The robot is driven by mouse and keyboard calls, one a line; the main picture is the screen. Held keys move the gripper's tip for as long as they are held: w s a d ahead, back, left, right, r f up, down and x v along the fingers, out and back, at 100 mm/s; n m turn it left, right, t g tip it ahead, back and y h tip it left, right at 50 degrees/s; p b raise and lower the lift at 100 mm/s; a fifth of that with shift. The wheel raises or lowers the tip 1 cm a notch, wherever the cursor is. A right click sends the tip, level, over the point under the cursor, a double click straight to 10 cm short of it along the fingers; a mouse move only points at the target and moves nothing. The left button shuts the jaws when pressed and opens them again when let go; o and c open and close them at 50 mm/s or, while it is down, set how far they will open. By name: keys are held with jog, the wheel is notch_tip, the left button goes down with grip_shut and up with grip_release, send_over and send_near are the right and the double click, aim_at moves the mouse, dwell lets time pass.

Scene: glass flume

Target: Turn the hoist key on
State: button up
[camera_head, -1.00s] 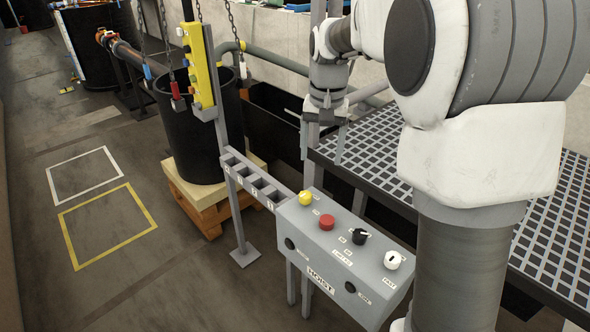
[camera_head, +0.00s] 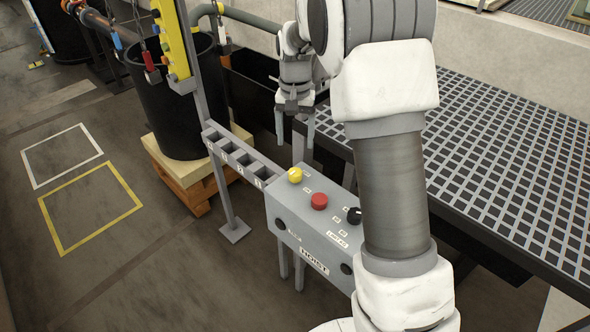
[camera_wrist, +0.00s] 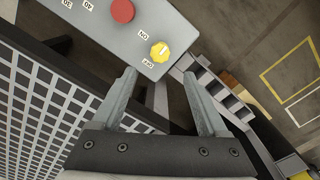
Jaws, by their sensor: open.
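The grey hoist control box (camera_head: 306,222) stands on legs in the middle of the head view, with a HOIST label on its front. A yellow knob (camera_head: 295,174) sits at its far left end. In the wrist view the yellow knob (camera_wrist: 160,51) carries a pale mark and has ON and OFF labels beside it; I cannot make out a separate key. My gripper (camera_head: 295,128) is open and empty, pointing down beyond the box's far end. In the wrist view its fingertips (camera_wrist: 159,74) are spread, with the knob apparently between and beyond them, not visibly touched.
A red button (camera_head: 319,201) and a black knob (camera_head: 354,215) share the box top; my arm hides its right end. A slotted rail (camera_head: 238,158) joins the box to a post. A grating platform (camera_head: 500,150) lies right, a black barrel (camera_head: 178,100) left.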

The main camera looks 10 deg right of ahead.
aim_at(295, 171)
notch_tip(295, 171, down, 11)
jog(key=shift+b, duration=0.5)
grip_shut()
